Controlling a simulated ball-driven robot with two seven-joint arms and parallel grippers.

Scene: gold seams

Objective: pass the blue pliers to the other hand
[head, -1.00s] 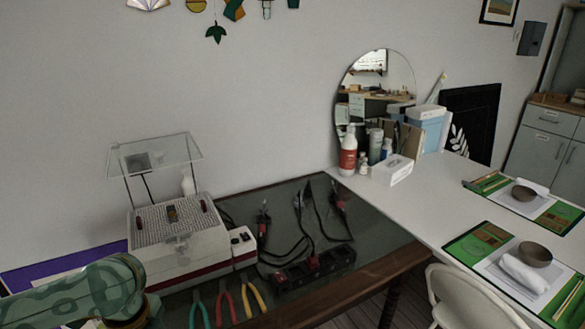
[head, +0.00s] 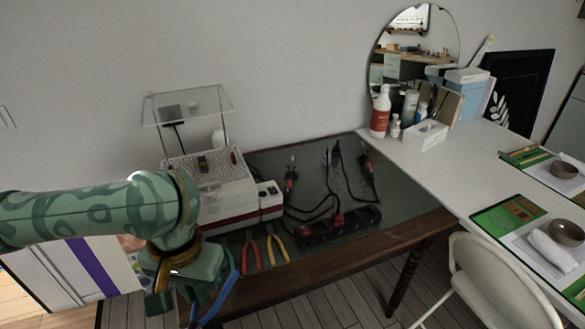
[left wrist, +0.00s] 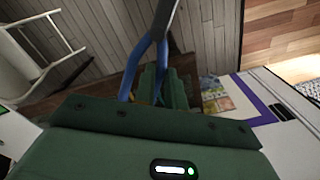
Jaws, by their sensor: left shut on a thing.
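The blue pliers show in the head view (head: 225,290), with their handles beside my left gripper. My left gripper (head: 200,292) is at the lower left of the head view, at the front edge of the dark worktable, and is shut on the pliers. In the left wrist view the blue pliers (left wrist: 131,70) stick out from between the green fingers (left wrist: 160,88), with a grey head at the top edge. The exact grip spot is partly hidden. My right gripper is not in view.
Red pliers (head: 251,254) and yellow pliers (head: 277,248) lie near the front edge of the dark worktable (head: 300,262). A power strip (head: 338,226) and a white-and-red machine (head: 222,196) stand behind. A white chair (head: 485,275) is at the right. Open floor lies in front.

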